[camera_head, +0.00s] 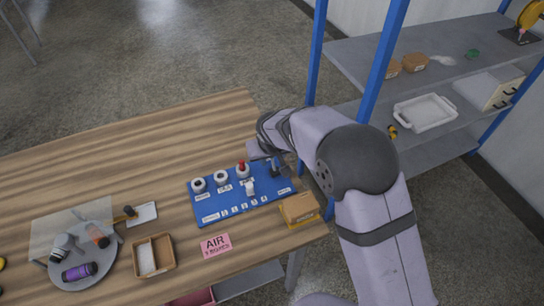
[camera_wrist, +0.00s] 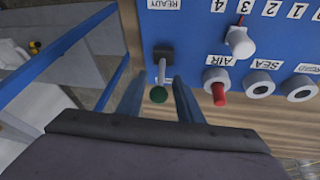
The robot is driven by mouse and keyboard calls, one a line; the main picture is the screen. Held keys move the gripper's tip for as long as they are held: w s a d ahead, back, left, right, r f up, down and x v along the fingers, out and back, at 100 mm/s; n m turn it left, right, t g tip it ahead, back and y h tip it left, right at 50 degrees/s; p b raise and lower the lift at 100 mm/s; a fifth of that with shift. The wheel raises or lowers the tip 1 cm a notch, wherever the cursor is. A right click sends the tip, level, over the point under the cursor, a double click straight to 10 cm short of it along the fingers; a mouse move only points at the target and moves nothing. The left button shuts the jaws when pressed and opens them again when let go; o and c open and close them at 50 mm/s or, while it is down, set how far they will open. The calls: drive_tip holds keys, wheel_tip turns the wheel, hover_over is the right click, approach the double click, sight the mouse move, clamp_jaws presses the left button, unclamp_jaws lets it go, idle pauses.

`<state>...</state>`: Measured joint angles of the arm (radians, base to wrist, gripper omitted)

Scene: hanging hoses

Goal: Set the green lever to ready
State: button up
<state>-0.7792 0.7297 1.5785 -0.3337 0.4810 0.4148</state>
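The green lever (camera_wrist: 158,94) has a green ball on a grey shaft, which rises from a dark base (camera_wrist: 163,55) on the blue panel (camera_wrist: 205,20). A READY label (camera_wrist: 166,4) lies beyond the base, at the top of the wrist view. My gripper (camera_wrist: 159,82) is open, with one finger on each side of the lever and visible gaps between. In the head view, my gripper (camera_head: 270,155) is over the panel's far right part (camera_head: 283,187). There my arm hides much of it, and the lever's ball cannot be made out.
The AIR port (camera_wrist: 217,78) with a red plug stands right of the lever, near my right finger. A white selector knob (camera_wrist: 238,42) and more ports stand farther right. Blue-framed shelving (camera_head: 435,75) stands at right.

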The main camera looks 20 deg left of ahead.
drive_tip(key=shift+w+f, duration=0.15)
drive_tip(key=shift+f, duration=0.15)
drive_tip(key=shift+c, duration=0.2)
clamp_jaws()
